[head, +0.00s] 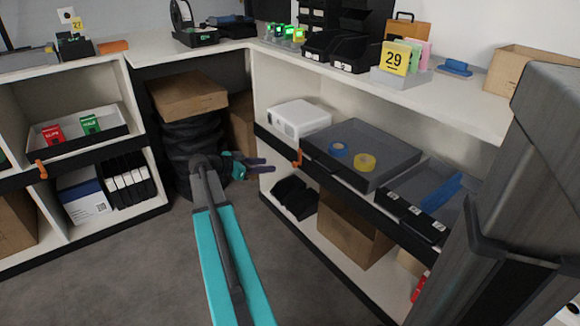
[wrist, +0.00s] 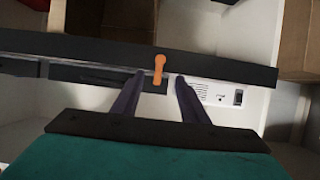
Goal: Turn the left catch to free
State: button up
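An orange catch (head: 297,157) sits on the dark rail (head: 345,182) along the front of the right shelf unit. It hangs roughly upright, across the rail. Another orange catch (head: 41,170) is on the dark rail of the left shelf unit. My gripper (head: 268,166) is open and empty, a little left of the catch on the right unit in the head view. In the wrist view, an orange catch (wrist: 159,68) lies in line with the gap between my two fingertips (wrist: 160,79). I cannot tell whether the fingers touch it.
A white device (head: 300,118) and a grey tray (head: 365,150) with tape rolls stand behind the rail. A cardboard box (head: 355,230) sits on the shelf below. Black bags with a carton (head: 188,96) on top fill the corner. Floor (head: 130,260) is clear in front.

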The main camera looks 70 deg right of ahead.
aim_at(293, 165)
jog(key=b+x, duration=0.3)
jog(key=x, duration=1)
jog(key=shift+d, duration=0.1)
grip_shut()
